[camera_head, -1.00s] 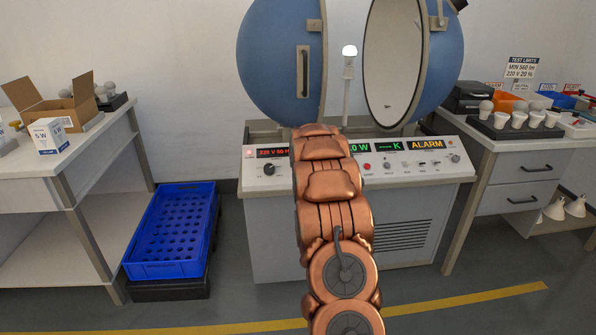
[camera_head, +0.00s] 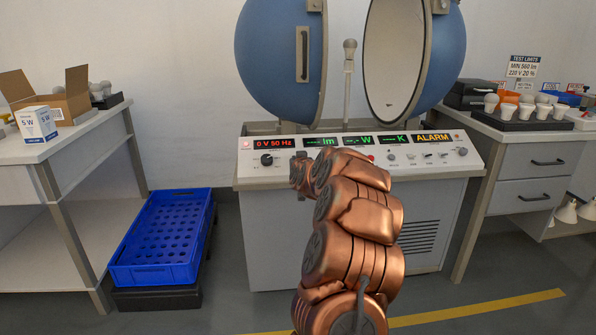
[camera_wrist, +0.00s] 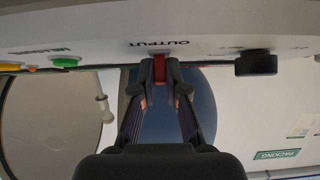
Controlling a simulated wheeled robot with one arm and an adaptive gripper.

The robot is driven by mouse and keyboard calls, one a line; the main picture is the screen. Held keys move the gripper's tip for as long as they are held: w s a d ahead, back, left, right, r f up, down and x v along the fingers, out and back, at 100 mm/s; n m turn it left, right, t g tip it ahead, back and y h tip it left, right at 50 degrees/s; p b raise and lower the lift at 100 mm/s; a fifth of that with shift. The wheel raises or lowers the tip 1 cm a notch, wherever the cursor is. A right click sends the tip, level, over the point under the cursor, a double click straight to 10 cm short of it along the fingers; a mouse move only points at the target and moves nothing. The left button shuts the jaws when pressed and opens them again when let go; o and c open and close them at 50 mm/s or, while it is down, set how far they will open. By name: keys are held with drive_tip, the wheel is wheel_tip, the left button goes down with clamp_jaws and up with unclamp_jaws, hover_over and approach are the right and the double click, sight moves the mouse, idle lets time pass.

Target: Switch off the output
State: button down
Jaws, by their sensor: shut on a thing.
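The red output switch (camera_wrist: 159,70) shows in the wrist view below the upside-down OUTPUT label (camera_wrist: 167,43). My gripper (camera_wrist: 160,86) is closed on it, with one fingertip on each side. In the head view my gripper (camera_head: 300,172) is at the left part of the sloped control panel (camera_head: 400,172), and I cannot make out the switch there. The voltage display (camera_head: 273,143) reads 0 V 50 Hz. The lm, W and K displays show dashes. The bulb (camera_head: 350,44) on its post is unlit.
The open blue sphere (camera_head: 270,60) stands behind the panel. A black knob (camera_head: 267,160) is just left of my gripper and also shows in the wrist view (camera_wrist: 257,63). Benches stand on both sides.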

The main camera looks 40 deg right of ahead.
drive_tip(key=shift+f+t+h+b, duration=0.1)
drive_tip(key=shift+t+h+b, duration=0.25)
drive_tip(key=shift+b, duration=0.55)
drive_tip(key=c, duration=1.2)
unclamp_jaws()
drive_tip(key=shift+s+a, duration=0.1)
drive_tip(key=shift+s, duration=0.1)
drive_tip(key=v, duration=1.1)
drive_tip(key=shift+s+a, duration=0.2)
drive_tip(key=shift+s, duration=0.1)
